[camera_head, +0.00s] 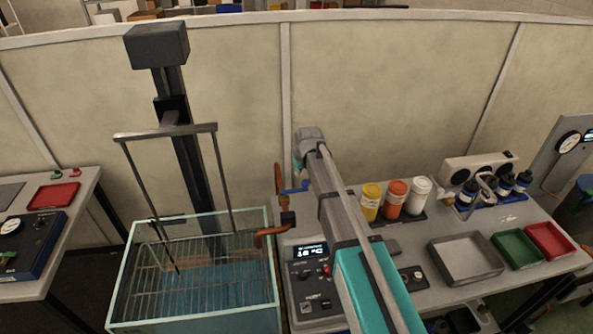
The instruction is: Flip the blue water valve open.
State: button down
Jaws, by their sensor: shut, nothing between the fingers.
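The blue valve handle (294,188) is small and sits on the copper-coloured pipe at the back edge of the bench, left of my arm. It looks roughly level, but the arm hides its right end. My arm reaches from the bottom of the picture up to a grey wrist just above and right of the handle. My gripper (299,174) is shut and empty, mostly hidden by the wrist and arm. It is close to the blue handle; I cannot tell whether they touch.
A glass water tank (121,285) with a wire rack and a tall black lift column stands left of the pipe. An orange-brown spout (270,233) curves over its rim. A control panel (314,275) is beside my arm. Bottles (396,199) and trays (466,258) stand right.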

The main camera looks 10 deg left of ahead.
jog(key=shift+s+d+r, duration=0.1)
jog(key=shift+s+d, duration=0.25)
jog(key=shift+s, duration=0.25)
jog(key=shift+s+d, duration=0.3)
jog(key=shift+s, duration=0.25)
